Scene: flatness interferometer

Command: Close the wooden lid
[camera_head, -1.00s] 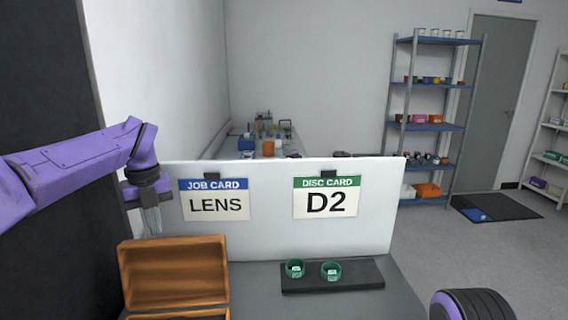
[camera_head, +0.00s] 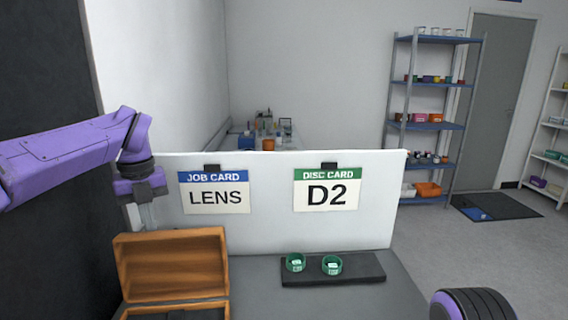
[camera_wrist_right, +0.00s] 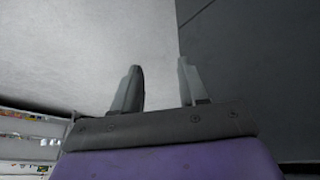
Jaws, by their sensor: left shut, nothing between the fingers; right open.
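The wooden lid (camera_head: 172,263) stands raised at the back of the wooden box (camera_head: 222,311) at the lower left of the head view. The box's dark interior shows at the bottom edge, and its front is cut off. My left gripper (camera_head: 148,222) is shut and empty, pointing down just behind the lid's upper left part.
A white panel with a job card (camera_head: 213,192) and a disc card (camera_head: 327,190) stands behind the box. A dark tray (camera_head: 358,270) with two green rings (camera_head: 296,262) lies right of the box. Grey table top is free between them.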

